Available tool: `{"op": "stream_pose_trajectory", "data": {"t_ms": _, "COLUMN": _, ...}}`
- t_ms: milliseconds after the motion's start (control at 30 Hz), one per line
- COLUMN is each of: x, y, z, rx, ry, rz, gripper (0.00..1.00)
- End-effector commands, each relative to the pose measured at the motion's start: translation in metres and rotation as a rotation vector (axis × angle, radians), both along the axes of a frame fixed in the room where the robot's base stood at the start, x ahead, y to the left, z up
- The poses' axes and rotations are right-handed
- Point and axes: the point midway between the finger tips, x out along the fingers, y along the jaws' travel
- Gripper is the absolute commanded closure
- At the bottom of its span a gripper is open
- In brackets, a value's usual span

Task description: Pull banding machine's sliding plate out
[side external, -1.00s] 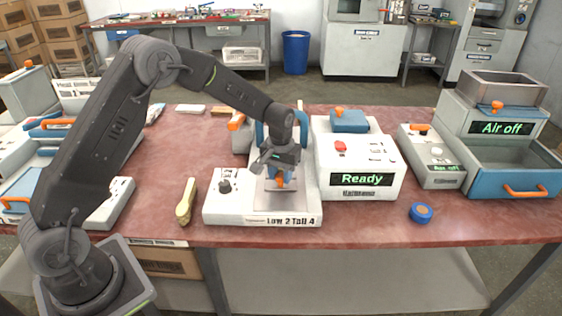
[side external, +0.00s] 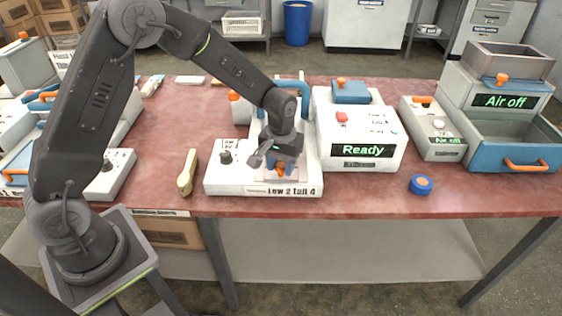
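A low white machine (side external: 228,179) labelled "Low 2 Tall 4" stands at the table's front middle, with a knob at its left and a blue arch (side external: 303,88) behind. A pale grey plate (side external: 262,178) lies on it near the front. A small blue piece with an orange handle (side external: 281,171) is above this plate, close to the machine's front. My gripper (side external: 278,163) points down right at the orange handle. Its fingers overlap the handle and blue piece, so I cannot tell if they are closed on them.
A white box reading "Ready" (side external: 378,150) stands close on the right. A blue round item (side external: 420,185) is at the right front. A blue and grey machine (side external: 490,145) stands far right. The red table (side external: 165,140) is bare behind the spoon.

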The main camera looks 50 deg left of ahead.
Motion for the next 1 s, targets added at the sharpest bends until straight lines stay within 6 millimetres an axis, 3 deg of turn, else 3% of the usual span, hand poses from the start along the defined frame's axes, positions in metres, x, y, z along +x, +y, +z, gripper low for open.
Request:
{"op": "stream_pose_trajectory", "data": {"t_ms": 200, "x": 0.001, "y": 0.0, "z": 0.0, "rx": 0.0, "ry": -0.003, "rz": 0.0, "gripper": 0.42}}
{"op": "stream_pose_trajectory", "data": {"t_ms": 567, "x": 0.003, "y": 0.001, "z": 0.009, "rx": 0.001, "ry": -0.01, "rz": 0.0, "gripper": 0.41}}
{"op": "stream_pose_trajectory", "data": {"t_ms": 1000, "x": 0.003, "y": 0.001, "z": 0.099, "rx": 0.001, "ry": -0.012, "rz": 0.0, "gripper": 0.41}}
